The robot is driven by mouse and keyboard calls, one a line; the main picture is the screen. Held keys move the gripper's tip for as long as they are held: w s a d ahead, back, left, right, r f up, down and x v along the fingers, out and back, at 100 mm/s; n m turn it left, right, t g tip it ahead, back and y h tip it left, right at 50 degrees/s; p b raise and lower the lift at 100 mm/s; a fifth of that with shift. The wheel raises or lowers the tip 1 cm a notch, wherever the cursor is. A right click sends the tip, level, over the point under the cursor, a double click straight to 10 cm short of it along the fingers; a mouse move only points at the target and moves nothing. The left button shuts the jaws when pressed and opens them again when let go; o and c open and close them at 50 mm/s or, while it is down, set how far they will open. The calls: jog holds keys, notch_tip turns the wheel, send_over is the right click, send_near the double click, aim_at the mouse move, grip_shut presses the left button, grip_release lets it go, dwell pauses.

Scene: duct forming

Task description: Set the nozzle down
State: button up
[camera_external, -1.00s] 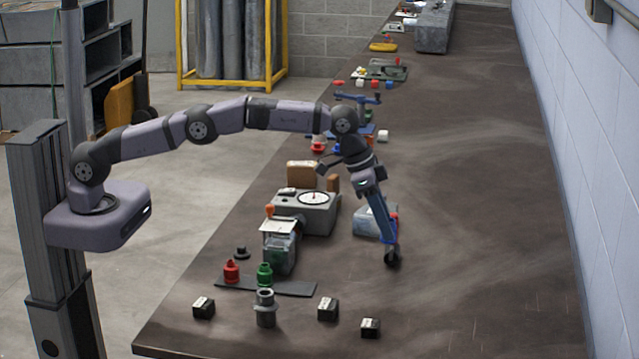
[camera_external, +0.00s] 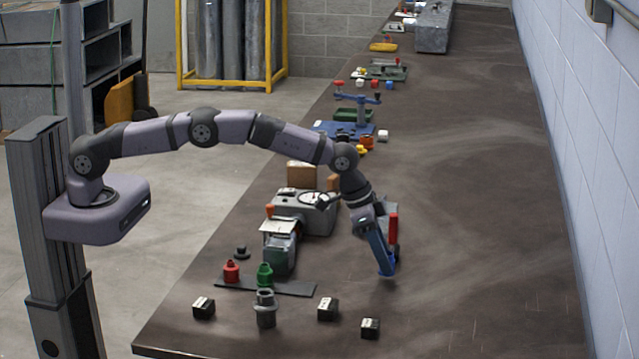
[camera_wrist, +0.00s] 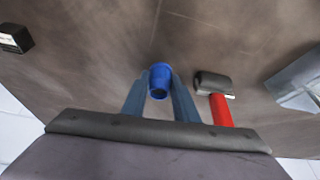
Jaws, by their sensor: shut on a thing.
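My gripper (camera_wrist: 160,92) is shut on a blue nozzle (camera_wrist: 160,76), whose open round end shows between the two blue fingers in the wrist view. In the external view my gripper (camera_external: 387,272) points down, low over the bare table right of the grey machine; the nozzle is hard to tell from the blue fingers there. I cannot tell whether the nozzle touches the table. A red nozzle (camera_external: 231,271) and a green nozzle (camera_external: 265,275) stand on a dark strip (camera_external: 298,288) at the front left.
A mallet with a dark head (camera_wrist: 213,82) and red handle (camera_wrist: 221,110) is close beside the right finger. A grey metal block (camera_wrist: 300,84) lies farther right. A grey fitting (camera_external: 266,311) and small black blocks (camera_external: 328,309) stand near the front edge. The table's right side is clear.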

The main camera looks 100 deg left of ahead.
jog(key=shift+f, duration=0.8)
jog(key=shift+f, duration=0.15)
jog(key=o, duration=1)
jog(key=shift+s+r, duration=0.1)
jog(key=shift+r, duration=0.5)
jog(key=b+v, duration=0.3)
jog(key=v, duration=0.8)
